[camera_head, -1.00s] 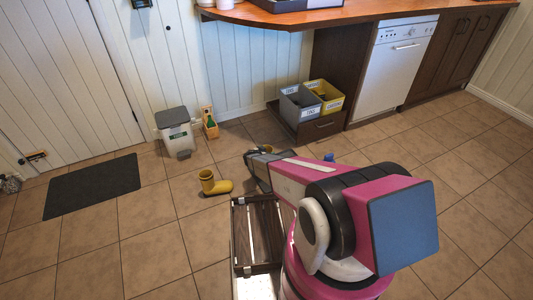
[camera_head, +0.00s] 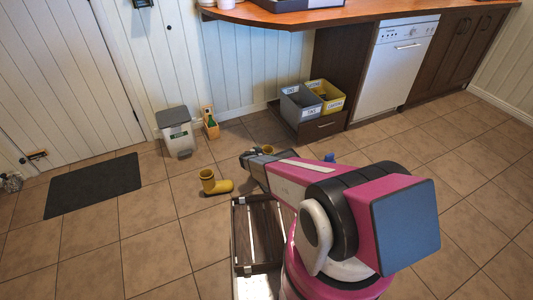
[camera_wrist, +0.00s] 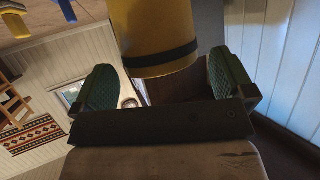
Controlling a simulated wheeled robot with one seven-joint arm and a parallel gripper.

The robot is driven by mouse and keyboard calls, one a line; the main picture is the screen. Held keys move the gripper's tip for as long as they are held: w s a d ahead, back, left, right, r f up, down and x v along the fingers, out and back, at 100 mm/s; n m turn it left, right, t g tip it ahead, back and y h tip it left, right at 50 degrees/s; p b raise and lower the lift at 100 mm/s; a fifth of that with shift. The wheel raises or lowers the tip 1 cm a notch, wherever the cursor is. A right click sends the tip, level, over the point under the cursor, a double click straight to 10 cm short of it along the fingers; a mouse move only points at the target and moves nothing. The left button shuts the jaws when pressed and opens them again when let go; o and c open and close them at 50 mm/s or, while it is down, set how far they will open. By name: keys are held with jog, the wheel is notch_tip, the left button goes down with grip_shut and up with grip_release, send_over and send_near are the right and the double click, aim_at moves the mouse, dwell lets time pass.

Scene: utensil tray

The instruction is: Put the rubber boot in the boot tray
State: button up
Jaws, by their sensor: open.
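One yellow rubber boot (camera_head: 212,184) stands on the floor tiles left of my arm in the head view. A second yellow piece (camera_head: 266,149) shows just behind my gripper (camera_head: 247,161), mostly hidden by it. In the wrist view a yellow cylinder with a dark band (camera_wrist: 160,35), like a boot's leg, is close in front of my gripper (camera_wrist: 165,85). Its green-padded fingers are apart, one on each side of the cylinder's end; I cannot tell whether they touch it. A dark brown slatted tray (camera_head: 236,240) lies below my arm; I cannot tell whether it is the boot tray.
A dark mat (camera_head: 92,187) lies at the left. A grey-lidded bin (camera_head: 175,132) and a small wooden caddy (camera_head: 210,124) stand by the wall. Grey and yellow labelled bins (camera_head: 312,100) sit in an open drawer under the counter. Floor between mat and boot is clear.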

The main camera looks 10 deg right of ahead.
jog(key=v, duration=0.8)
jog(key=s+d+r+n+g+y, duration=0.1)
jog(key=s+d+r+g, duration=0.1)
jog(key=s+d+r, duration=0.35)
jog(key=s+d+r+n+g, duration=0.1)
jog(key=s+d+r+g, duration=0.15)
jog(key=r, duration=0.55)
jog(key=s+d+r+n+g+y, duration=0.1)
jog(key=s+d+r+g, duration=0.2)
jog(key=s+r, duration=0.25)
jog(key=s+r+n+g+y, duration=0.2)
jog(key=s+r+n+y, duration=0.4)
jog(key=s+r, duration=0.9)
jog(key=shift+a+r+y, duration=0.15)
jog(key=shift+r+y, duration=0.4)
jog(key=shift+y, duration=0.15)
